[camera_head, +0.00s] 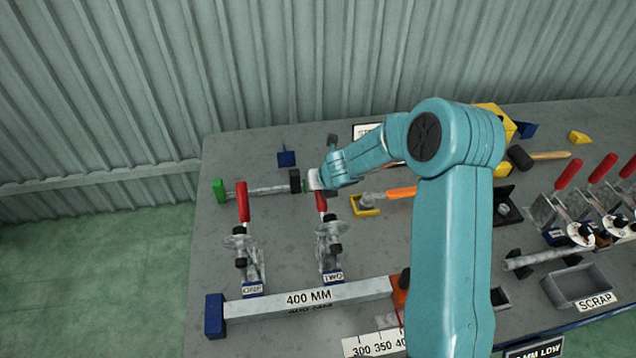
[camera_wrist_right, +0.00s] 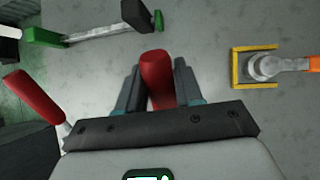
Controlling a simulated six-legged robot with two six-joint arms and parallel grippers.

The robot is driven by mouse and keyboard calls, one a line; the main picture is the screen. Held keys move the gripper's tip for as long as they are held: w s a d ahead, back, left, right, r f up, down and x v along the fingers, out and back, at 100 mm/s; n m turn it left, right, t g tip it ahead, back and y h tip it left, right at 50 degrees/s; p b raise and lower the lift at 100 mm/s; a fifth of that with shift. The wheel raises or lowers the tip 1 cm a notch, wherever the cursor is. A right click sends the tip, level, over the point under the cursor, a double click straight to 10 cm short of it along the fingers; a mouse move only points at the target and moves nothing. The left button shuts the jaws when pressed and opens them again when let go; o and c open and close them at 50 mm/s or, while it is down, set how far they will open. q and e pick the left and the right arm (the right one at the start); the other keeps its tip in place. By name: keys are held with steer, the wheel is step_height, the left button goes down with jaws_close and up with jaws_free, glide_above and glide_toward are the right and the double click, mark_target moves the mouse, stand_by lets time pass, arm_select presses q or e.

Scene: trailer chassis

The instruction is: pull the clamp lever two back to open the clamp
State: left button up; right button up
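Clamp two (camera_head: 331,245) stands on the bench behind its "TWO" label (camera_head: 333,276). Its red lever handle (camera_head: 321,203) points up and away, with its top at my right gripper (camera_head: 316,181). In the right wrist view the red handle (camera_wrist_right: 157,80) lies between the two dark fingers of my right gripper (camera_wrist_right: 158,85). The fingers are close on both sides of it; whether they press on it I cannot tell. Clamp one (camera_head: 243,250), with its own red handle (camera_head: 242,202), stands to the left. My left gripper is not in view.
A bar marked 400 MM (camera_head: 309,298) lies in front of the clamps. A green-ended tool (camera_head: 220,189) lies behind them. A yellow holder (camera_head: 365,206) is to the right. My right arm covers the bench centre. A scrap bin (camera_head: 577,287) and more red-handled clamps are at right.

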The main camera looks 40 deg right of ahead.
steer(key=shift+o, duration=1.2)
steer(key=shift+f, duration=0.15)
steer(key=p+v, duration=0.6)
steer(key=v, duration=1)
steer(key=shift+d, duration=0.1)
steer(key=shift+s, duration=0.15)
